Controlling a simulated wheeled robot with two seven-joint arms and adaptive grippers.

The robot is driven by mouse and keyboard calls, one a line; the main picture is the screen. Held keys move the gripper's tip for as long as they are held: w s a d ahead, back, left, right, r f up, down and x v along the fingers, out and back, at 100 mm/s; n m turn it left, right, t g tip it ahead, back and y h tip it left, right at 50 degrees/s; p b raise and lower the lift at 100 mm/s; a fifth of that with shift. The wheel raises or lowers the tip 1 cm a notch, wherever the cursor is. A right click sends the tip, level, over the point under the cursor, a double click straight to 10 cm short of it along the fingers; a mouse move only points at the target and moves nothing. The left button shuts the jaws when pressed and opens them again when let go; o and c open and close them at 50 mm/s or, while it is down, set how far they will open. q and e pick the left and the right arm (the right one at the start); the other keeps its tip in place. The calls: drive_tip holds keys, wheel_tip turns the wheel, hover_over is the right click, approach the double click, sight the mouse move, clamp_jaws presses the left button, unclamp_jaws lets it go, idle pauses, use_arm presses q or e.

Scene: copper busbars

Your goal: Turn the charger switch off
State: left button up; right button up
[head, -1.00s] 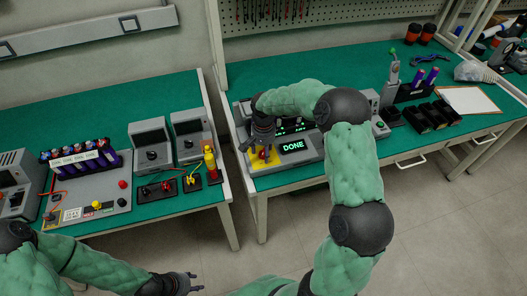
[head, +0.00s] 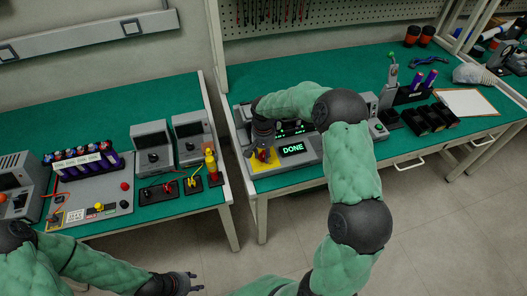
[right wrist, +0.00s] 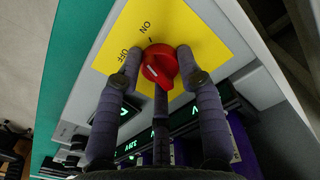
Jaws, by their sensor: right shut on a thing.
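The charger (head: 312,158) stands at the left front of the right bench, its screen showing green DONE. Its switch is a red knob (right wrist: 160,66) on a yellow plate (right wrist: 196,25) with ON and OFF labels. A white line on the knob lies nearer the OFF side; I cannot tell exactly which label it points to. My right gripper (right wrist: 160,60) has its fingers on both sides of the knob, shut on it. In the head view my right gripper (head: 262,150) hides most of the switch. My left gripper (head: 196,282) is open and empty, over the floor at the bottom.
The left bench holds a grey test board (head: 100,190) with several purple cells, two grey meters (head: 152,148) and small switch boards. On the right bench stand black bins (head: 430,117) and a clipboard (head: 465,102). A floor gap separates the benches.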

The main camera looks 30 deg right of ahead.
sight(263, 154)
drive_tip(key=n+p, duration=0.3)
drive_tip(key=n, duration=0.2)
drive_tip(key=shift+r+n, duration=0.1)
drive_tip(key=shift+n, duration=0.2)
drive_tip(key=shift+n+p, duration=1.1)
drive_tip(key=shift+n, duration=0.9)
drive_tip(key=o, duration=1.2)
drive_tip(key=shift+w, duration=0.1)
drive_tip(key=shift+c, duration=0.2)
wheel_tip(263, 154, up, 12)
